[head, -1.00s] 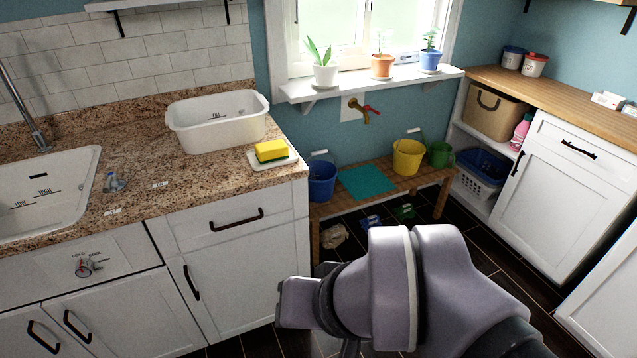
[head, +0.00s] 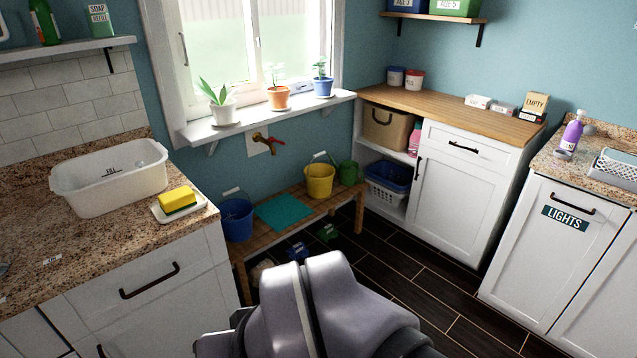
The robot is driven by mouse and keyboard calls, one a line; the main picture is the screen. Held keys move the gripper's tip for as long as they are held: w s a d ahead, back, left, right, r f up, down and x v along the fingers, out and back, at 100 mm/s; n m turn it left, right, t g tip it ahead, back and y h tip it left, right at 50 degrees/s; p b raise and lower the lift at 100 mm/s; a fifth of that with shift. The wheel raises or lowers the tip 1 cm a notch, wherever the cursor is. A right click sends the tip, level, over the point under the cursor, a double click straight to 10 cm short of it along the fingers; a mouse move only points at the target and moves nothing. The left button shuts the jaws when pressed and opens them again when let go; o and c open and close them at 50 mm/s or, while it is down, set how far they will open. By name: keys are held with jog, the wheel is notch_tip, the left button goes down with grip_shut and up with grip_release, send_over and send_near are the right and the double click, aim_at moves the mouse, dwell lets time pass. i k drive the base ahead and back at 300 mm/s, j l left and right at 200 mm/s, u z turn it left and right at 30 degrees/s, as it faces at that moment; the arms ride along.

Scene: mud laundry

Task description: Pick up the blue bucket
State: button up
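The blue bucket (head: 236,219) stands upright at the left end of a low wooden bench (head: 295,217) under the window. Its handle, with a pale grip, is raised above the rim. The counter's corner is close to its left side. My arm fills the bottom middle of the head view, in front of the bench. The gripper itself is not visible, and nothing of mine touches the bucket.
A teal mat (head: 284,212), a yellow bucket (head: 319,181) and a green watering can (head: 349,173) share the bench. A wall tap (head: 266,142) is above it. The granite counter (head: 100,235) borders the left. Dark floor (head: 405,265) is clear to the right.

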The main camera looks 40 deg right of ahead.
aim_at(236, 214)
jog(key=i+l+u, duration=0.15)
jog(key=i+l, duration=0.15)
jog(key=i+l+u, duration=0.15)
jog(key=i+l, duration=0.15)
jog(key=l, duration=0.15)
jog(key=i+l+u, duration=0.15)
jog(key=l, duration=0.25)
jog(key=i+l+u, duration=0.1)
jog(key=i+l, duration=0.25)
jog(key=i+l+u, duration=0.15)
jog(key=l, duration=0.4)
jog(key=i+l+u, duration=0.15)
jog(key=i+l, duration=0.15)
jog(key=l, duration=0.2)
jog(key=i+l+u, duration=0.15)
jog(key=l, duration=0.4)
jog(key=i+l+u, duration=0.15)
jog(key=l, duration=0.35)
